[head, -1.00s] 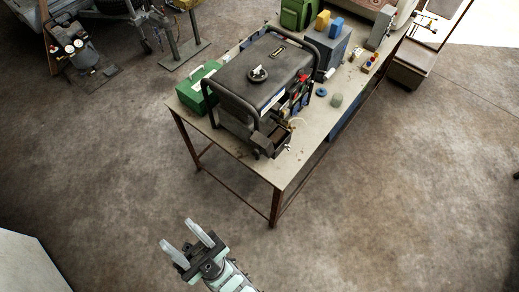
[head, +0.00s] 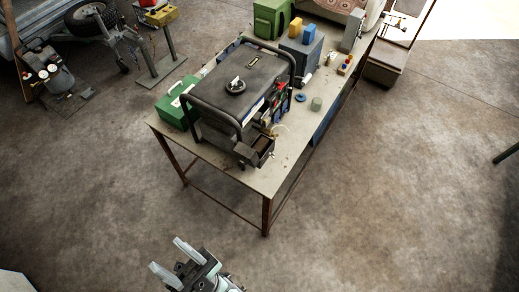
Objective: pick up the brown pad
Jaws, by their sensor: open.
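My gripper (head: 169,256) is at the bottom of the head view, over bare floor. Its two pale fingers are apart with nothing between them. It is well short of the workbench (head: 262,181), in front of its near end. I cannot make out a brown pad for certain. A small dark open box (head: 262,151) with a brownish inside sits at the bench's near end, against the generator. The generator may hide part of the bench top.
A black-framed generator (head: 240,85) fills the bench's near half, beside a green case (head: 178,103). A blue ring (head: 300,98) and a grey-green cylinder (head: 316,104) stand right of it. A blue-grey box (head: 302,50) stands behind. The floor around the bench is largely clear.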

